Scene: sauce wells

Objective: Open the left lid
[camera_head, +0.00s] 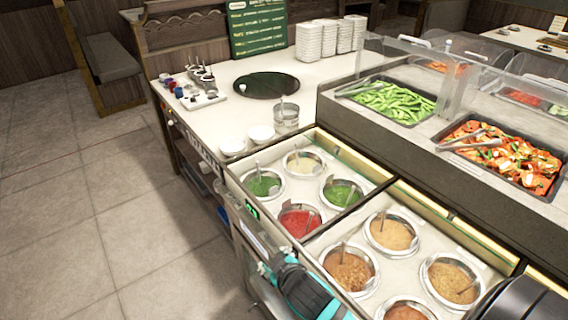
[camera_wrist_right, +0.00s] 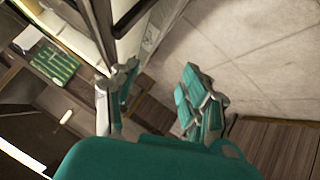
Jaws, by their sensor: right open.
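The left sauce well section (camera_head: 230,168) holds round metal pots of green, pale and red sauce with spoons. No raised left lid stands out in the head view, and I cannot tell whether a clear cover lies over the pots. My right gripper (camera_head: 264,266) is at the front edge of the counter, low and beside the wells. In the right wrist view its teal fingers (camera_wrist_right: 160,95) are spread apart with nothing between them. My left gripper is not in view.
The right section holds several brown sauce pots (camera_head: 350,268). Behind it are trays of green beans (camera_head: 395,102) and red food (camera_head: 500,155) under clear guards. White bowls (camera_head: 232,147) and a metal can (camera_head: 286,117) stand beyond the left section. Open tiled floor (camera_head: 90,220) lies left.

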